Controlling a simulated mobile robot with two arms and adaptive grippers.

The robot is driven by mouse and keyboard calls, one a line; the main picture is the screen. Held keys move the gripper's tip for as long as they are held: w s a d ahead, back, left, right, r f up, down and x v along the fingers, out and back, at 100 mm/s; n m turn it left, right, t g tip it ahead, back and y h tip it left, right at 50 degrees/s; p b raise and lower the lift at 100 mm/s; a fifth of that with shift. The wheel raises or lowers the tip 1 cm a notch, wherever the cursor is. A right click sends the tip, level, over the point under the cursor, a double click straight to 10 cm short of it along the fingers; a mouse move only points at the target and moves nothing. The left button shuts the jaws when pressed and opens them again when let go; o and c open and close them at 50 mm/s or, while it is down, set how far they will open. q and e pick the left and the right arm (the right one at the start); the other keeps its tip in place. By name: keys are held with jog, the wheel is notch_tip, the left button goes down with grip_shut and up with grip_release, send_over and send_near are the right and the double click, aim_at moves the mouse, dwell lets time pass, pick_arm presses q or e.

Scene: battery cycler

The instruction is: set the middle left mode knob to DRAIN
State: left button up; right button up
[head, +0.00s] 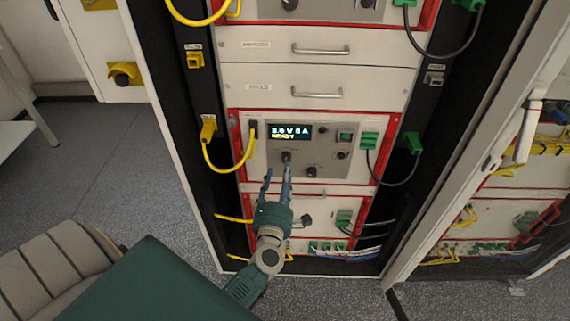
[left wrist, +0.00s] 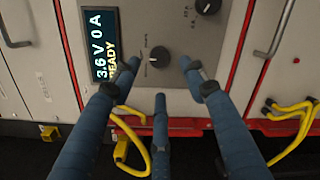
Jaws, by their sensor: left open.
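The middle unit (head: 258,172) of the left rack has a display (head: 289,131) reading 3.6 V 0 A READY. Below the display is a small dark mode knob (head: 286,157), which also shows in the left wrist view (left wrist: 159,57). The lettering around it is too small to read, and I cannot tell its setting. My left gripper (head: 277,175) is open in front of the panel. In the left wrist view its blue fingers (left wrist: 159,75) spread around the knob, apart from it; their exact distance from the panel is unclear. My right gripper is not in view.
A second dark knob (head: 311,171) sits lower right of the mode knob. A yellow cable (head: 236,169) loops at the unit's left and a dark cable (head: 384,182) at its right. An open rack door (head: 460,170) stands at the right.

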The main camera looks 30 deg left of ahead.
aim_at(285, 160)
pick_arm(q)
jog(key=x, duration=0.5)
jog(key=shift+w+d, duration=0.1)
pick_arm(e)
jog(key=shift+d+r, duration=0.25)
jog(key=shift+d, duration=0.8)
pick_arm(q)
grip_shut()
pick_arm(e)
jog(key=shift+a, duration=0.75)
